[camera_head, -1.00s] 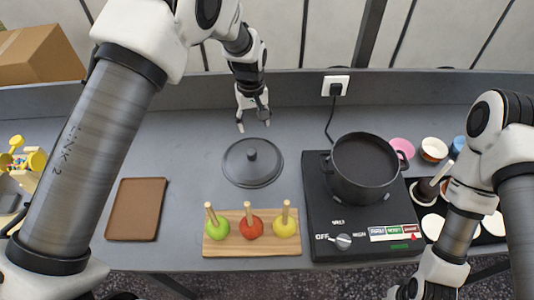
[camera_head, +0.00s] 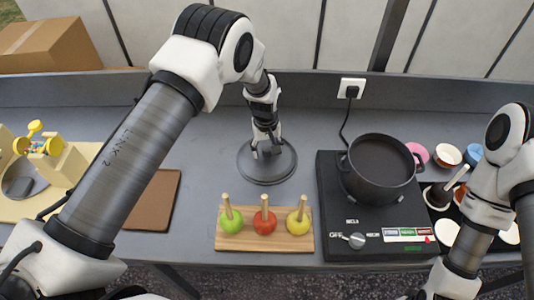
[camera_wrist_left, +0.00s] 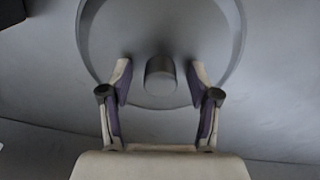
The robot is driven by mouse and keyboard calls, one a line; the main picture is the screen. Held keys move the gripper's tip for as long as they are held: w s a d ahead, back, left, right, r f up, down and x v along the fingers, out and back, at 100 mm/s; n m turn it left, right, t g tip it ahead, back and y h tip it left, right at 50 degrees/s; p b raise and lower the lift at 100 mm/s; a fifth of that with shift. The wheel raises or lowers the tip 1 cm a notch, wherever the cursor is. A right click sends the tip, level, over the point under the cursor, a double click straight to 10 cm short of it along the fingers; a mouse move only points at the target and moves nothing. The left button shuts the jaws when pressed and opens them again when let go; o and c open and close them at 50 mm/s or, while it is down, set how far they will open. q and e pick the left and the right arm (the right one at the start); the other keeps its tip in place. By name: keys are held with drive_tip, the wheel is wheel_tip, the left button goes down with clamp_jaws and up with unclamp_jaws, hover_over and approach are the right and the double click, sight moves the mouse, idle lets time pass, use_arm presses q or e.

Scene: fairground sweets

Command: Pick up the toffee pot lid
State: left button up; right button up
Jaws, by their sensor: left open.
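The toffee pot lid (camera_head: 282,174) is a round dark grey disc lying flat on the grey counter, left of the hotplate. My left gripper (camera_head: 267,150) is over it and hides its middle in the head view. In the left wrist view, the lid (camera_wrist_left: 205,45) has a short round knob (camera_wrist_left: 160,74) at its centre. The open fingers of my left gripper (camera_wrist_left: 159,80) stand on either side of the knob, with gaps on both sides. The dark toffee pot (camera_head: 378,187) stands uncovered on the hotplate. My right arm is at the right edge; its gripper is out of view.
The hotplate (camera_head: 335,218) stands to the right of the lid, its cord running to a wall socket (camera_head: 352,88). A wooden board (camera_head: 240,242) with three apples on sticks lies in front. A brown tray (camera_head: 158,205) is at left, partly behind my arm.

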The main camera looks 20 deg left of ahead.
use_arm(q)
drive_tip(key=c, duration=0.6)
drive_tip(key=shift+s+r, duration=0.1)
clamp_jaws()
